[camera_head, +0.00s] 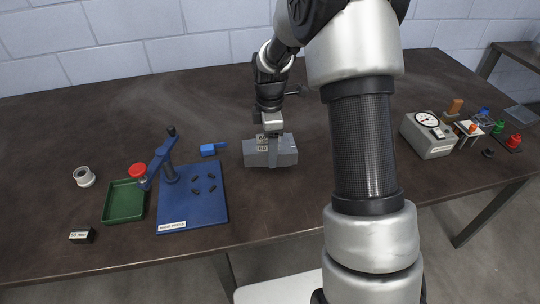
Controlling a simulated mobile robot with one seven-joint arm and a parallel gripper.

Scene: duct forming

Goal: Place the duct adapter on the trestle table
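A short light-grey hollow piece (84,177), which looks like the duct adapter, stands on the dark brown table (300,215) at the left. My gripper (271,132) points down at a grey block (284,155) with small labels, near the middle of the table. Whether the fingers touch or hold the block cannot be told, as they are small and partly merge with it. Which surface is the trestle table is not marked; a second dark table (518,52) shows at the far right.
A blue press (190,210) with a red knob and a green tray (124,202) stand left of the block. A small blue item (209,150) lies behind. A gauge box (428,140) and small coloured parts stand at right. My arm hides the middle right.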

